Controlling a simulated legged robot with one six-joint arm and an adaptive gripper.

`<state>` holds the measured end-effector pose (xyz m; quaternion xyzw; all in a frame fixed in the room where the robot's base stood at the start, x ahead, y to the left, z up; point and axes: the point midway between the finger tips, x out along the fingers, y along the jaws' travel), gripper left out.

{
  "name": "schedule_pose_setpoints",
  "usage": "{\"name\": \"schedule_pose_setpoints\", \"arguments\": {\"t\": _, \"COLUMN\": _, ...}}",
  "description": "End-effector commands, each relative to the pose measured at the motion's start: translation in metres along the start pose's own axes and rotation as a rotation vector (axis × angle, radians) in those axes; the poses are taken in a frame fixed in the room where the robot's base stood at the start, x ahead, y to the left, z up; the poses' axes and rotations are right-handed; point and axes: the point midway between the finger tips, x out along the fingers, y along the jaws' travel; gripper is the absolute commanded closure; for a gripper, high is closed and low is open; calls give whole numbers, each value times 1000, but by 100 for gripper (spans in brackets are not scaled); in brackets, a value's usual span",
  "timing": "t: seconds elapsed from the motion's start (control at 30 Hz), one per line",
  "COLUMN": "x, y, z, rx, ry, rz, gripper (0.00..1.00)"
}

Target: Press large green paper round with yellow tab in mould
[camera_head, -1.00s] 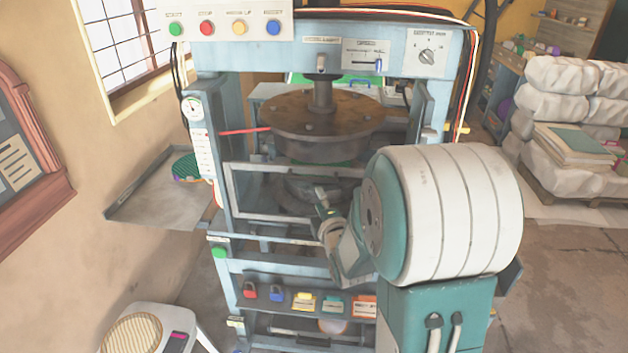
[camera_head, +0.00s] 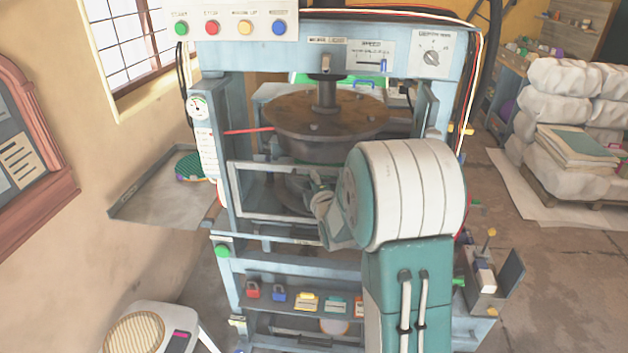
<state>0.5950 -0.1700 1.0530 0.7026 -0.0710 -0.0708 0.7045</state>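The press's heavy round upper die (camera_head: 325,118) hangs on its shaft in the blue frame. The lower mould (camera_head: 290,190) is beneath it, mostly hidden by my arm and the guard frame. A dark green round (camera_head: 188,166) with a small purple spot at its edge lies on the left side tray. I cannot make out a yellow tab on any green round. My gripper (camera_head: 316,188) is inside the press opening, below the upper die and near the lower mould. Its fingers are small and partly hidden, so its opening and any hold do not show.
A grey guard frame (camera_head: 236,192) crosses the press front. Coloured buttons (camera_head: 245,27) and a dial (camera_head: 431,57) are on top. A shelf below holds padlocks (camera_head: 253,289) and tags. A stool (camera_head: 150,330) stands front left. A side bracket (camera_head: 490,280) juts out at right.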

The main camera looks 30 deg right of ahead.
Motion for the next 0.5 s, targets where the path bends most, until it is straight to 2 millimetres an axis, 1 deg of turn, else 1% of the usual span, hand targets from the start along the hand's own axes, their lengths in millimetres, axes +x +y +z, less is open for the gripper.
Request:
{"name": "schedule_pose_setpoints", "arguments": {"t": 0.23, "x": 0, "y": -1, "z": 2, "rx": 1, "ry": -3, "rz": -3, "gripper": 100}}
{"name": "schedule_pose_setpoints", "arguments": {"t": 0.33, "x": 0, "y": 3, "z": 2, "rx": 2, "ry": -4, "rz": -2, "gripper": 100}}
{"name": "schedule_pose_setpoints", "arguments": {"t": 0.43, "x": 0, "y": 15, "z": 3, "rx": 2, "ry": -5, "rz": 2, "gripper": 100}}
{"name": "schedule_pose_setpoints", "arguments": {"t": 0.5, "x": 0, "y": 29, "z": 3, "rx": 2, "ry": -6, "rz": 6, "gripper": 100}}
